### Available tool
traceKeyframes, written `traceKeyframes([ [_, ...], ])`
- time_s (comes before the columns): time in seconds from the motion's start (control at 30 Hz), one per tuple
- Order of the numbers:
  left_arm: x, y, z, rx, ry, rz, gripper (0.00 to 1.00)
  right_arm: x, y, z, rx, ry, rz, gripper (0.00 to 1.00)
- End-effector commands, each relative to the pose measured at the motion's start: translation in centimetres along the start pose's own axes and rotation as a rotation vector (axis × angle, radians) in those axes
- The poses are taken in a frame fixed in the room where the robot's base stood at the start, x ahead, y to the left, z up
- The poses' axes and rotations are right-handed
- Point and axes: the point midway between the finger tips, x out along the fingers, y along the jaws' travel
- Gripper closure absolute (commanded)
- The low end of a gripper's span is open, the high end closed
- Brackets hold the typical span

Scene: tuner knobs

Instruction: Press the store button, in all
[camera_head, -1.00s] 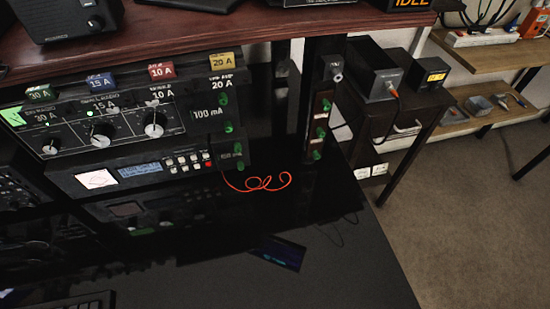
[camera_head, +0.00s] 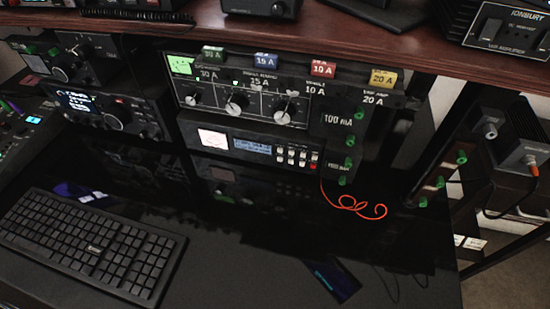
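A tuner unit (camera_head: 262,97) with several round white-marked knobs sits on the desk under the shelf. Below it is a slimmer unit (camera_head: 250,150) with a pinkish panel, a lit blue display (camera_head: 251,146) and a cluster of small pale buttons (camera_head: 291,155), one of them red. The button labels are too small to read, so I cannot tell which one is the store button. Neither of my grippers is in view.
A black keyboard (camera_head: 87,247) lies on the desk at the left. Radios (camera_head: 105,105) stand at the left. A dark red shelf (camera_head: 330,47) overhangs the units.

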Motion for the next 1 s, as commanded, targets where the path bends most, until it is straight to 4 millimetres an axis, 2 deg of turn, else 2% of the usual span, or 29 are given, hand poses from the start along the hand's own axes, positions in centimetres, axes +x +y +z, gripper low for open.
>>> traceKeyframes([
  [0.07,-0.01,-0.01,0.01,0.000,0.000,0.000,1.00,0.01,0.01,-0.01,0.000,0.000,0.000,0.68],
  [0.53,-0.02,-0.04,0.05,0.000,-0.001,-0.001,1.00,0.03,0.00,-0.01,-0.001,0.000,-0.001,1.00],
  [1.0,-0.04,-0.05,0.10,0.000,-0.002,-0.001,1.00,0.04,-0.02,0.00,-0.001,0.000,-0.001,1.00],
])
